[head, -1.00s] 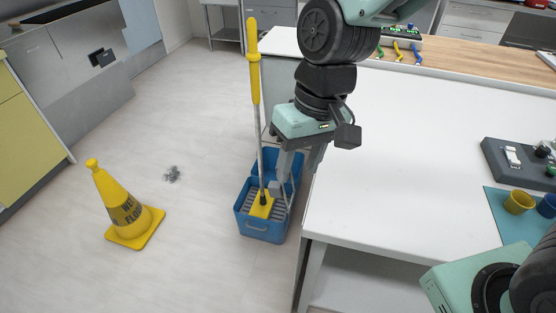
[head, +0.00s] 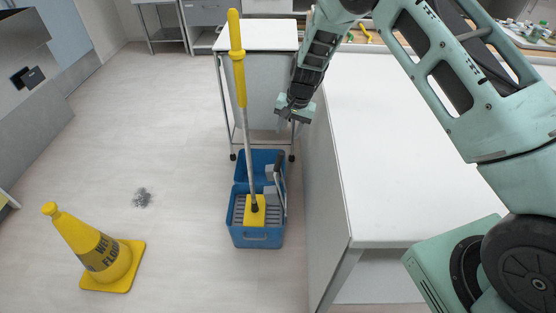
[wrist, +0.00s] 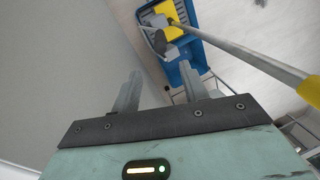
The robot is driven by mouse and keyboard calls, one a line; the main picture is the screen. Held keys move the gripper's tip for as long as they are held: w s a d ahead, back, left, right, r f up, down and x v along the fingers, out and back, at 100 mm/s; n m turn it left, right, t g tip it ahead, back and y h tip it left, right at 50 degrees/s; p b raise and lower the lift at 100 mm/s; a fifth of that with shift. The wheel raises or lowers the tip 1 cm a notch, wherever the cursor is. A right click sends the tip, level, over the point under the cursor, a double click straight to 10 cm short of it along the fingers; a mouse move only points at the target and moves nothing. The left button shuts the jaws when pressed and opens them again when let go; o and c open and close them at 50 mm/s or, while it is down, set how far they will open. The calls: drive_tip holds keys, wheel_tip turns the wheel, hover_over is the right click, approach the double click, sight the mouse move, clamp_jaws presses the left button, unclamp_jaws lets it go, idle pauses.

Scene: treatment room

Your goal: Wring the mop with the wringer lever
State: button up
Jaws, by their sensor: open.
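The mop (head: 237,75) has a yellow grip and a grey shaft, and leans slightly in the blue bucket (head: 256,241). Its yellow head (head: 255,212) rests on the grey slatted wringer. The wringer lever (head: 279,178) rises at the bucket's right side with a dark upper end. In the wrist view the bucket (wrist: 188,75), the yellow mop head (wrist: 172,27) and the mop shaft (wrist: 240,53) show beyond the fingers. My gripper (wrist: 161,76) is open with nothing between its fingers. It is above and apart from the bucket; its fingertips are hard to see in the head view.
A long white counter (head: 375,150) stands right of the bucket, close to my arm. A white-topped wheeled cart (head: 258,36) is behind the bucket. A yellow wet-floor cone (head: 95,250) and a dark grey spot (head: 141,197) are on the open floor to the left.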

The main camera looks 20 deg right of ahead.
sight(280, 157)
drive_tip(key=x, duration=1.5)
drive_tip(key=shift+s+f, duration=0.1)
drive_tip(key=shift+f, duration=0.1)
clamp_jaws()
drive_tip(key=shift+a, duration=0.15)
